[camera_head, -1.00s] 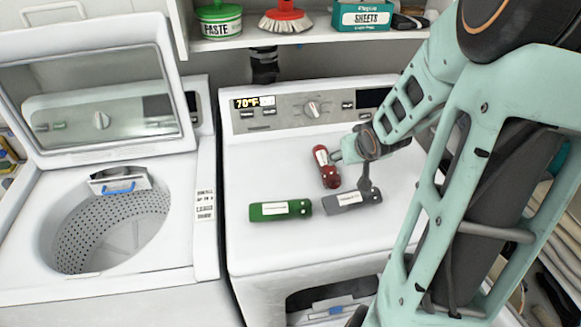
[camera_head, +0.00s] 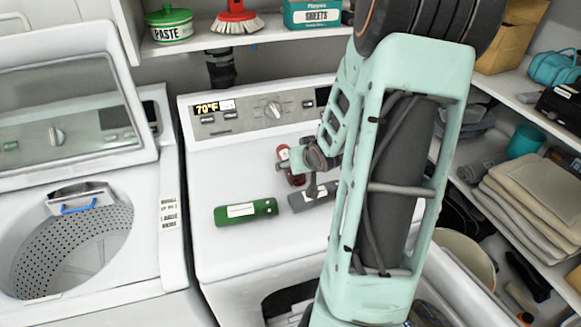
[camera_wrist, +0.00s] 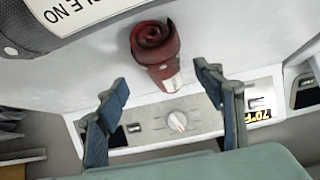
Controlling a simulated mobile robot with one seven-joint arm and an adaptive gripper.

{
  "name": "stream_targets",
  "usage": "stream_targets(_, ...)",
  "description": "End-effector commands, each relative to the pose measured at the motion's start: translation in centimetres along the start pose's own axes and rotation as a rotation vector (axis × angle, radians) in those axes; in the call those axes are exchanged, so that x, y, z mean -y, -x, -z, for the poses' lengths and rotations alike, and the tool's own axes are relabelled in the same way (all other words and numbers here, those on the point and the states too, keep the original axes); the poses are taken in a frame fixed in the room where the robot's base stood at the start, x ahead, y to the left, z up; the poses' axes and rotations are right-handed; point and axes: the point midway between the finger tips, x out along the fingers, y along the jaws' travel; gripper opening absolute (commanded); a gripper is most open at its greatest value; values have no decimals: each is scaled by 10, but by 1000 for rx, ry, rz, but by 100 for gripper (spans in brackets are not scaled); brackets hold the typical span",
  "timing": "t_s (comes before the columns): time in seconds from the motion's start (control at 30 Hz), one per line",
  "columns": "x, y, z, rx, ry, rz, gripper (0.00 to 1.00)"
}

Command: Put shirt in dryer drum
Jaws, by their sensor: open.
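Three rolled cloth bundles with white labels lie on top of the dryer (camera_head: 225,165): a green one (camera_head: 247,211), a grey one (camera_head: 312,197) and a dark red one (camera_head: 285,155). I cannot read which is the shirt. My gripper (camera_head: 298,158) is low over the red and grey rolls and partly hides them. In the wrist view my gripper (camera_wrist: 161,80) is open and empty, with the red roll (camera_wrist: 152,45) beyond and between the fingertips. The grey roll (camera_wrist: 60,25) shows large at the upper left. The dryer's dark front opening (camera_head: 285,303) is only partly visible; its drum is hidden.
An open top-loading washer (camera_head: 150,255) stands at the left, its lid (camera_head: 150,145) raised. A shelf (camera_head: 270,36) above holds a paste tub, a brush and a sheets box. Shelving at the right holds folded cloths (camera_head: 530,200). The dryer top is clear at the left.

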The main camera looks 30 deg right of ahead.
Motion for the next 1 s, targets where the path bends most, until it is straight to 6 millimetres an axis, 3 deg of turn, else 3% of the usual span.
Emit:
stream_targets(0.13,5,-25,0,3,1,4,62)
stream_targets(0.3,3,-41,1,2,0,1,62)
stream_targets(0.6,3,-45,2,1,0,0,62)
stream_targets(1.0,3,-45,2,1,0,0,19)
